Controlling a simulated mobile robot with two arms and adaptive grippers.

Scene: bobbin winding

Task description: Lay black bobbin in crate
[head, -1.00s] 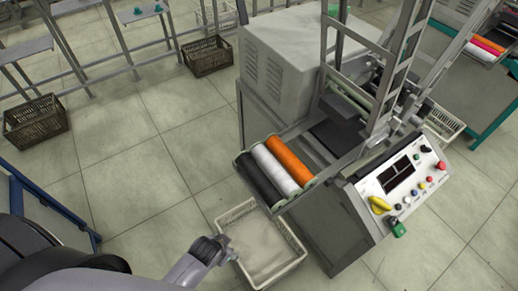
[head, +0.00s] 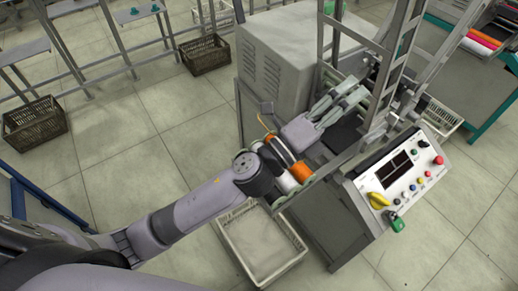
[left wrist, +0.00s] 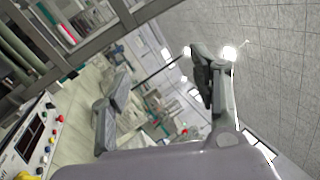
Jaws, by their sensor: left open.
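The black bobbin is hidden behind my left arm in the head view, or too covered to tell apart from it. Parts of the white bobbin (head: 287,184) and the orange bobbin (head: 301,172) show beside the arm on the machine's rack. The cream crate (head: 262,246) stands on the floor below the rack and looks empty. My left gripper (head: 352,91) is open and empty, stretched past the bobbins towards the machine's frame. Its two spread fingers also show in the left wrist view (left wrist: 160,65), with nothing between them. My right gripper is not in view.
The machine's upright metal frame (head: 385,85) stands close to the left gripper. The control panel (head: 400,180) with buttons and a yellow item is to the right. Brown crates (head: 35,122) stand on the open floor at the left.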

